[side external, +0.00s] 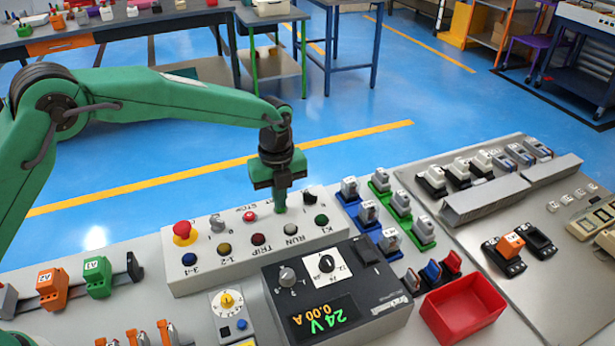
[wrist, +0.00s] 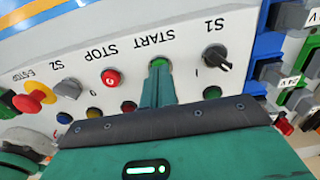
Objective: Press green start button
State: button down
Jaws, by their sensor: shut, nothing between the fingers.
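The green start button (wrist: 159,62) shows in the wrist view under the START label, just beyond my fingertips. In the side view it is hidden by my gripper. My gripper (side external: 280,207) points down at the white control panel (side external: 205,281), shut and empty. In the wrist view its green fingers (wrist: 158,76) are together, their tips at the button's lower edge. I cannot tell whether they touch it. The red stop button (wrist: 110,77) is to the left of the start button, and the black S1 knob (wrist: 216,58) is to its right.
A red-and-yellow emergency stop (side external: 185,232) stands at the panel's left end. A row of coloured lamps runs along the panel's near side. A dark power supply (side external: 340,295), a red bin (side external: 463,308) and several terminal blocks crowd the bench nearby.

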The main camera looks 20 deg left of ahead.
jog(key=shift+f, duration=0.9)
jog(key=shift+s+r, duration=0.1)
notch_tip(320, 180, up, 15)
jog(key=shift+r, duration=0.1)
dwell(0.8)
